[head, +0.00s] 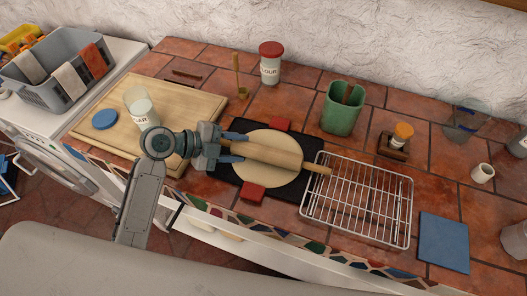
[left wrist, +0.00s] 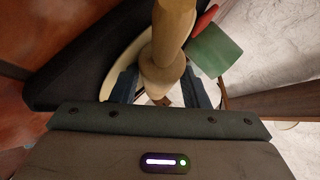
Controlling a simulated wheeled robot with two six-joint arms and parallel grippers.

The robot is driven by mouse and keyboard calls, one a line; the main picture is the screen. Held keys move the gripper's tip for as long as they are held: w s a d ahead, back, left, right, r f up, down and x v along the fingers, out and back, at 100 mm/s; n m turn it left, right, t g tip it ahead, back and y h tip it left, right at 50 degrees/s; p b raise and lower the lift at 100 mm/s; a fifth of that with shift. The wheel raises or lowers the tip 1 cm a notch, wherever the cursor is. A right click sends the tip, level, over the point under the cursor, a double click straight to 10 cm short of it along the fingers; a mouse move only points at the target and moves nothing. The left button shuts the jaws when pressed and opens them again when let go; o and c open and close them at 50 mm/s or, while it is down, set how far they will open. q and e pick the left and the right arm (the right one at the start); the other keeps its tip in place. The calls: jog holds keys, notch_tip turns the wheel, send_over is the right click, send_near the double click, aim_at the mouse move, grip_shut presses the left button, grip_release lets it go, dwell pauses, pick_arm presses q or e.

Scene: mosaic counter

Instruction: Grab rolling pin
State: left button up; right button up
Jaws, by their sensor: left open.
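The wooden rolling pin (head: 270,154) lies across a round pale dough sheet (head: 262,180) on a black mat (head: 225,172), its free handle pointing right toward the wire rack. My left gripper (head: 234,148) is at the pin's left end, its blue fingers open on either side of it. In the left wrist view the pin (left wrist: 172,35) runs down between the open fingers (left wrist: 165,88). Whether the fingers touch the pin I cannot tell. My right gripper is not in view.
A wire rack (head: 358,200) stands right of the mat. A cutting board (head: 190,106) with a jar (head: 140,107) lies to the left. Red blocks (head: 252,193) sit at the mat. A green holder (head: 343,110) and flour jar (head: 270,65) stand behind. A blue cloth (head: 444,242) lies at front right.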

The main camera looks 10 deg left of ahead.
pick_arm(q)
jog(key=shift+f, duration=0.15)
jog(key=c, duration=0.9)
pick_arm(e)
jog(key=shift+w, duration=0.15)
pick_arm(q)
jog(key=shift+o, duration=0.2)
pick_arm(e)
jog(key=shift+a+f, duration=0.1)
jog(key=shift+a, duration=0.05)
